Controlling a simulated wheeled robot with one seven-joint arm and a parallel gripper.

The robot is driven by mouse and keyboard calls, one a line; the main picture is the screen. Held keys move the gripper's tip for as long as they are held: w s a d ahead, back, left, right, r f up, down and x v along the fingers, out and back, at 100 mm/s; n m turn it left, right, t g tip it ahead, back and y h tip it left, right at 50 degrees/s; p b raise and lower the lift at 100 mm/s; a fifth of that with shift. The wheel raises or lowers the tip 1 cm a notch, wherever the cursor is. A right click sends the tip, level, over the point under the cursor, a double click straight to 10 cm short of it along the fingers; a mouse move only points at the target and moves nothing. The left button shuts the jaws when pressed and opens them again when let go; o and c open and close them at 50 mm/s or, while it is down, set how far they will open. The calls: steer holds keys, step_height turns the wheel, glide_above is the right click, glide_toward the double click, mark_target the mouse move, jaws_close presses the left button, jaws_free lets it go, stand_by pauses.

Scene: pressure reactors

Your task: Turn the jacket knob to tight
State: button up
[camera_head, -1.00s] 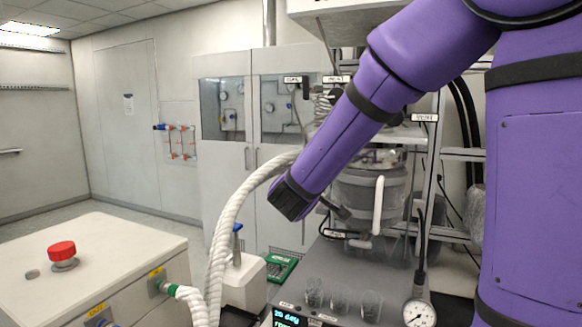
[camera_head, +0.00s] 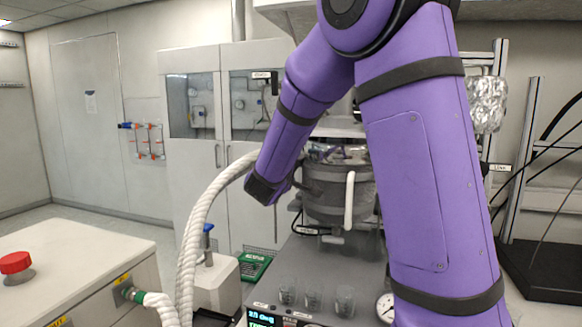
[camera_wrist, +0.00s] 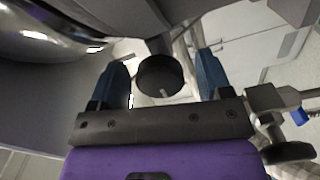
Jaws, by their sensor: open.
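In the wrist view a round black knob (camera_wrist: 160,77) with a small pale pointer mark sits between the two blue fingers of my gripper (camera_wrist: 160,62). The fingers are apart, with a visible gap on each side of the knob. It looks like the jacket knob, but no label on it is readable. In the head view the grey jacketed vessel (camera_head: 325,192) stands beside my wrist. The end of my arm covers the knob there, and the fingers are hidden.
A second black knob (camera_wrist: 288,153) on a metal valve lies right of my gripper. A thick white hose (camera_head: 190,245) passes close to my wrist. Glass beakers (camera_head: 313,298) stand in front of the vessel. A red button (camera_head: 15,263) is on the left cabinet.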

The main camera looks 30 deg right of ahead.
steer(key=shift+w+d, duration=0.25)
steer(key=shift+d, duration=0.1)
steer(key=shift+c, duration=0.3)
steer(key=c, duration=0.9)
steer(key=shift+o, duration=0.2)
steer(key=shift+m, duration=0.8)
steer(key=o, duration=0.9)
steer(key=shift+s+a, duration=0.1)
steer(key=shift+a, duration=0.05)
steer(key=v, duration=1)
steer(key=shift+s+a, duration=0.2)
